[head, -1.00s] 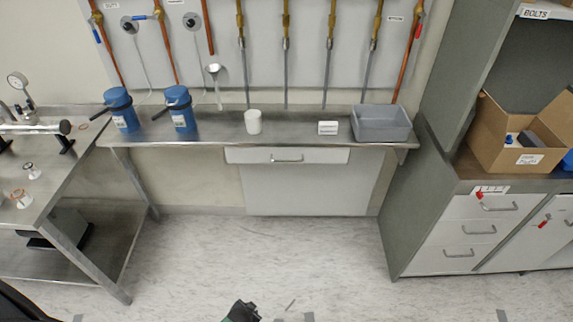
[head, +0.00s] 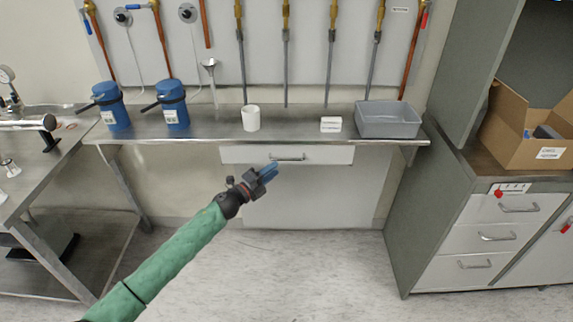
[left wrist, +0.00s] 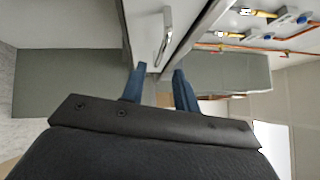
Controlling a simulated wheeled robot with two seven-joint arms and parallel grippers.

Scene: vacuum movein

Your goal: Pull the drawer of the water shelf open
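The water shelf (head: 350,143) is a metal shelf along the wall. Its white drawer (head: 330,155) sits under the shelf top and is shut, with a metal bar handle (head: 287,158) on its front. My left gripper (head: 272,170) is just below and in front of the handle, apart from it as far as I can tell. In the left wrist view the two blue fingers of my left gripper (left wrist: 158,82) are apart with nothing between them, and the handle (left wrist: 165,36) shows just beyond their tips. My right gripper is in neither view.
On the shelf stand two blue containers (head: 173,106), a white cup (head: 250,118), a small white box (head: 330,124) and a grey bin (head: 388,120). A grey cabinet (head: 440,215) stands at right, a metal table (head: 60,165) at left. The floor between is clear.

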